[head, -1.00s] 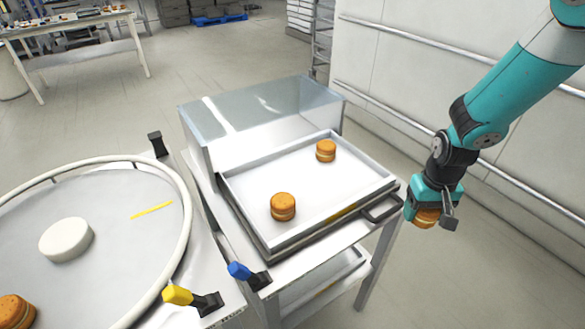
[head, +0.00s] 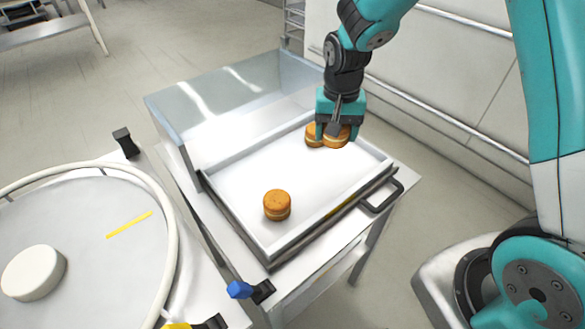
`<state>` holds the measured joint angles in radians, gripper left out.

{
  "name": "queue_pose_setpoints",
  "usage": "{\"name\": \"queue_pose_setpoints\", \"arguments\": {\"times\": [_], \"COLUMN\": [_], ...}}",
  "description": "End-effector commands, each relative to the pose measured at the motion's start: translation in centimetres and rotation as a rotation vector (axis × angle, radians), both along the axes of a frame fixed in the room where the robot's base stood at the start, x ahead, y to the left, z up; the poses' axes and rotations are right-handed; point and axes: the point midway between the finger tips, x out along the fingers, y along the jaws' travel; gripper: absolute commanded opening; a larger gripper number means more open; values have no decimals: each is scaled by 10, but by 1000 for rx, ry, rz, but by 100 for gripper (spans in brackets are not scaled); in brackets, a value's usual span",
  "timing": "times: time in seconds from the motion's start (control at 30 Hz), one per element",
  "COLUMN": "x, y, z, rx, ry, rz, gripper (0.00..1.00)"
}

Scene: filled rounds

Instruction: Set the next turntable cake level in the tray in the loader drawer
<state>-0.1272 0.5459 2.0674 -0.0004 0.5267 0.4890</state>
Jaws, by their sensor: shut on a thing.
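My gripper (head: 336,134) is shut on an orange-brown layered cake (head: 337,139) over the back right part of the tray. The held cake looks roughly level; I cannot tell whether it touches the tray floor. A second cake (head: 312,135) sits in the tray just left of it and is partly hidden by my gripper. I cannot tell whether the two touch. A third cake (head: 277,204) stands level in the front left part of the tray. The white tray (head: 232,185) lies in the pulled-out loader drawer (head: 330,216). The turntable (head: 92,232) is at the left.
A metal hood (head: 235,100) stands behind the tray. A drawer handle (head: 384,195) sticks out at the right. A white round block (head: 33,272) is on the turntable. Blue (head: 240,289) and black (head: 126,142) clamps stand by the turntable. The tray's middle is clear.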

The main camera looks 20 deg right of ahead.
Motion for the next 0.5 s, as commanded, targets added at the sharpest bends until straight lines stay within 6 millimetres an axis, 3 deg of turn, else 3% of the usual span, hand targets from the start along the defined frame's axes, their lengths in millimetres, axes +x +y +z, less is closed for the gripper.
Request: {"name": "queue_pose_setpoints", "arguments": {"times": [0.03, 0.1, 0.27, 0.37, 0.5], "x": [-1, -5, -13, -16, -17], "y": [13, 26, 44, 47, 47], "z": [21, 43, 73, 70, 36], "rx": [2, 2, 1, -1, -4], "ry": [-9, -6, -1, 4, 9], "rz": [-61, -158, -306, -343, -347], "gripper": [55, 55, 55, 55, 54]}}
